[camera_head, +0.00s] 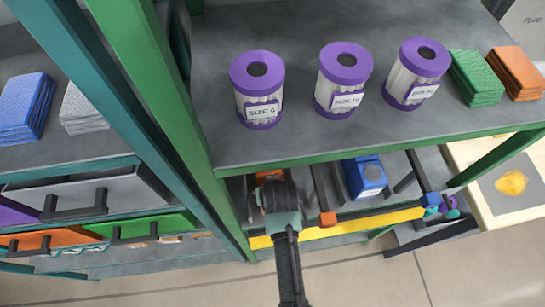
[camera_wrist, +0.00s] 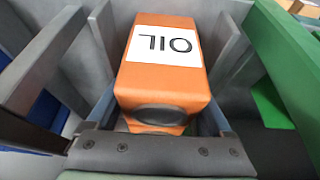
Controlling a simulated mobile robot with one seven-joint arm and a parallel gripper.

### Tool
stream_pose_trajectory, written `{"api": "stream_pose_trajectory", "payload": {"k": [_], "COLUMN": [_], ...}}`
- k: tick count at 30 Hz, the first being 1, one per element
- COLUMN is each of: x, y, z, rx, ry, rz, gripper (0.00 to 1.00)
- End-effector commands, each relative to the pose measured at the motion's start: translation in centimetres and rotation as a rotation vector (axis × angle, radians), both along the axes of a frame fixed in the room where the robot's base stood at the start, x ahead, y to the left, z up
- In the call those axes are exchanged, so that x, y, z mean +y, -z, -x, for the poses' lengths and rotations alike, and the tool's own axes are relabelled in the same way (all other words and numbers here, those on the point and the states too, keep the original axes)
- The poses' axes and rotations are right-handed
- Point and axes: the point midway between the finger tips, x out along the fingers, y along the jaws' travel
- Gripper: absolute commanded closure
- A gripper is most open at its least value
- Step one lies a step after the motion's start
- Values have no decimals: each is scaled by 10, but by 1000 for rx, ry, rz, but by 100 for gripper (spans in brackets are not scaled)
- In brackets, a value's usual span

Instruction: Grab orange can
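The orange can (camera_wrist: 165,80) is box-shaped, with a white label reading "OIL" that appears upside down in the wrist view. It sits in a slot between grey dividers. My gripper (camera_wrist: 160,125) is right at its near end, with a blue-grey finger close along each side of the can. Whether the fingers press on it cannot be made out. In the head view my gripper (camera_head: 275,190) reaches into the lower shelf bay and hides nearly all of the can.
A blue can (camera_head: 365,177) stands in a bay to the right. A green-edged shelf (camera_head: 330,150) overhangs my gripper and bears several purple-lidded containers (camera_head: 258,88). A yellow bar (camera_head: 350,228) runs along the lower front. Grey dividers (camera_wrist: 235,50) stand close on both sides. Open floor (camera_head: 370,275) lies in front.

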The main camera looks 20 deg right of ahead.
Motion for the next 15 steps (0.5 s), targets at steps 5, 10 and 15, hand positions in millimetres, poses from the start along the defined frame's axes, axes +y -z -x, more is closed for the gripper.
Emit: {"api": "stream_pose_trajectory", "payload": {"k": [5,10,15], "x": [0,0,0], "y": [0,0,-1], "z": [0,0,-1], "rx": [0,1,-3], "ry": [0,0,0], "rz": [0,0,1], "gripper": [58,88,100]}}
